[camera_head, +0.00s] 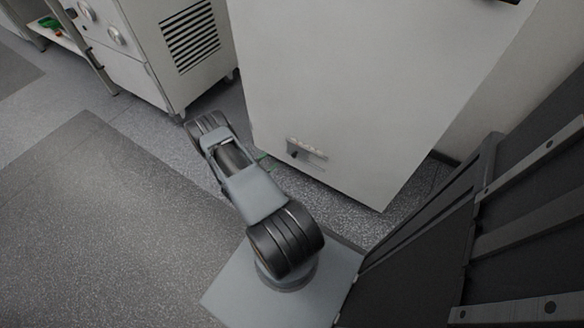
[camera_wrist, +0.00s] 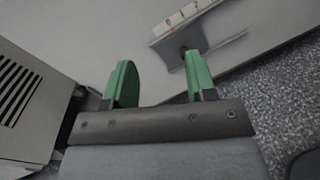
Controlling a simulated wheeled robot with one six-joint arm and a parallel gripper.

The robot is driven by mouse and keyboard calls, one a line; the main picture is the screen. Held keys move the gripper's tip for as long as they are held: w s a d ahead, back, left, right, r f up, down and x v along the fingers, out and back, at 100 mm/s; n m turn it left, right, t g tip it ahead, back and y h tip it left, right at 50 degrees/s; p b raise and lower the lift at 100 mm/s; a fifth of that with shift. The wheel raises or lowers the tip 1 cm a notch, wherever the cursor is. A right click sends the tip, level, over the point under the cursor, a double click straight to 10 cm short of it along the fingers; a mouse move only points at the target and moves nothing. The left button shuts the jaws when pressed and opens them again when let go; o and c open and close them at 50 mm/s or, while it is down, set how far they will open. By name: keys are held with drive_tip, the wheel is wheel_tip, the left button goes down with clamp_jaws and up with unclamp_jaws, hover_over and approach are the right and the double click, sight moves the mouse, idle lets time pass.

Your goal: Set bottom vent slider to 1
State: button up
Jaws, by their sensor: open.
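The bottom vent slider is a small pale plate (camera_head: 307,148) low on the front of the white cabinet, with a dark knob (camera_head: 293,155) toward its left end. In the wrist view the slider plate (camera_wrist: 185,18) is at the top, with small printed marks, too small to read surely. The dark knob (camera_wrist: 183,51) shows just beside the tip of the right green finger; I cannot tell if they touch. My gripper (camera_wrist: 157,58) is open, with nothing between its fingers. In the head view only a bit of green finger (camera_head: 262,157) shows past my arm.
The white cabinet (camera_head: 350,80) rises close in front of my gripper, with speckled floor below it. Another cabinet with a slotted vent (camera_head: 190,38) stands at the left. A shelf holds a green thing (camera_head: 50,24) farther left. The floor at left is free.

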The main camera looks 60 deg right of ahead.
sight(293, 157)
wheel_tip(293, 157, down, 11)
drive_tip(key=s+n+t+b, duration=0.3)
drive_tip(key=d+b, duration=0.3)
drive_tip(key=d, duration=1)
drive_tip(key=shift+r, duration=0.15)
clamp_jaws()
